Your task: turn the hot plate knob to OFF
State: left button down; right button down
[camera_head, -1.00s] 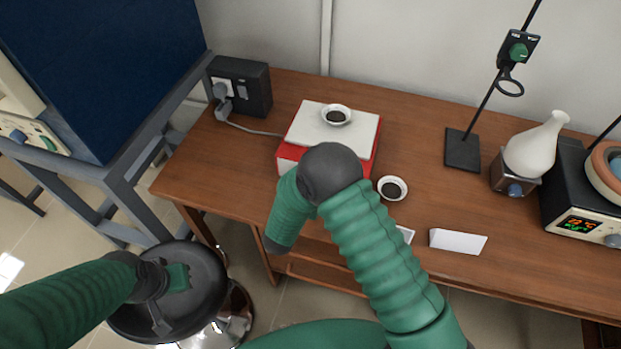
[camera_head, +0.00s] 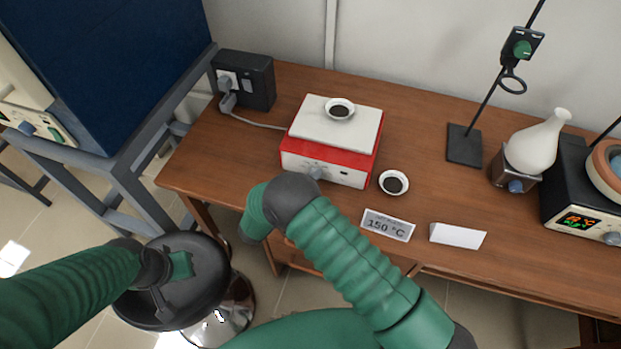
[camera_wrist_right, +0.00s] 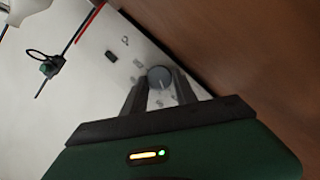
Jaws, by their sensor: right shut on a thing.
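The hot plate has a white top (camera_head: 325,125) and a red body with a pale front panel (camera_head: 345,177). A small grey-blue knob (camera_head: 318,173) is on that front. The right wrist view shows the round grey knob (camera_wrist_right: 160,77) with a light pointer line; the panel markings are too small to read. My right gripper (camera_wrist_right: 159,84) is shut on the knob, one dark finger on each side. In the head view my right arm's dark joint is just below the hot plate and the fingers are not clear.
A white dish (camera_head: 339,109) with dark contents sits on the hot plate; another (camera_head: 393,183) is to its right. A 150 °C sign (camera_head: 388,225) and a folded white card (camera_head: 458,236) stand near the front edge. A black power box (camera_head: 245,80) is behind left.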

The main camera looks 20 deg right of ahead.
jog(key=shift+a+f+n+h, duration=0.2)
jog(key=shift+n+h, duration=0.1)
jog(key=shift+n, duration=0.1)
dwell(0.4)
jog(key=c, duration=1.2)
grip_release()
jog(key=shift+w, duration=0.1)
jog(key=shift+c, duration=0.2)
jog(key=shift+o, duration=1.4)
jog(key=shift+a, duration=0.1)
jog(key=shift+r, duration=0.1)
